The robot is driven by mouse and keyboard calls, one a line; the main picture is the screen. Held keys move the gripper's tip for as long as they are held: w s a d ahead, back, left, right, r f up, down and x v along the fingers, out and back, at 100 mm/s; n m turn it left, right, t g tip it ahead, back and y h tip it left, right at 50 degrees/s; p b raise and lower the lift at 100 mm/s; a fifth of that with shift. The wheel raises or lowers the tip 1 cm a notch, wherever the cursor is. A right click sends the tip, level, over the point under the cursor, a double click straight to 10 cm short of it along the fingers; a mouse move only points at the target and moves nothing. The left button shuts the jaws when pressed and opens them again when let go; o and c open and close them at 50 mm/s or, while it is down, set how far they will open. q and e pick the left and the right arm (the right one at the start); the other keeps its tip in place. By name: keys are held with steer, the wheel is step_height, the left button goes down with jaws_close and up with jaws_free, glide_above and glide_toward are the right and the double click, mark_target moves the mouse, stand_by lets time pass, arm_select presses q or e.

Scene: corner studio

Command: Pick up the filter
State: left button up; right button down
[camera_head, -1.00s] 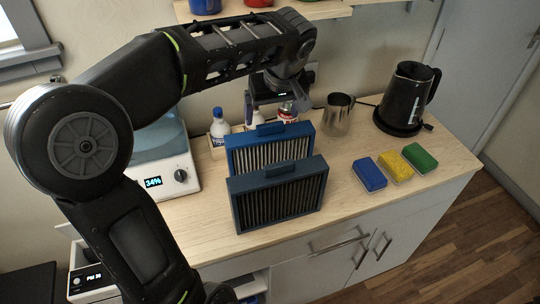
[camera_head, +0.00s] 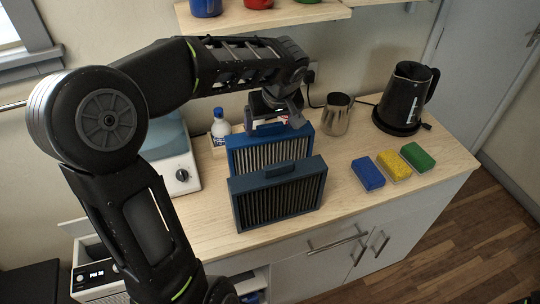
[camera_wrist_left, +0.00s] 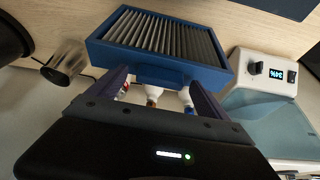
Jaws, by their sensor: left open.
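Two framed pleated filters stand upright on the counter in the head view. The rear one is a bright blue filter (camera_head: 268,153) with a handle on its top edge. In front of it stands a darker blue-grey filter (camera_head: 278,194). My left gripper (camera_head: 274,122) is open just above the handle of the rear filter. In the left wrist view, the two fingers of the left gripper (camera_wrist_left: 160,88) stand either side of the handle of the blue filter (camera_wrist_left: 165,45). Whether they touch the handle I cannot tell.
A white-and-blue bottle (camera_head: 220,127) stands behind the filters, near a white appliance with a dial (camera_head: 181,175). A metal pitcher (camera_head: 337,114) and black kettle (camera_head: 404,98) stand at right. Blue (camera_head: 368,173), yellow (camera_head: 393,165) and green (camera_head: 418,155) blocks lie on clear counter.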

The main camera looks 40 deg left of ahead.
arm_select(q)
steer(key=shift+c, duration=0.2)
jaws_close()
stand_by(0.8)
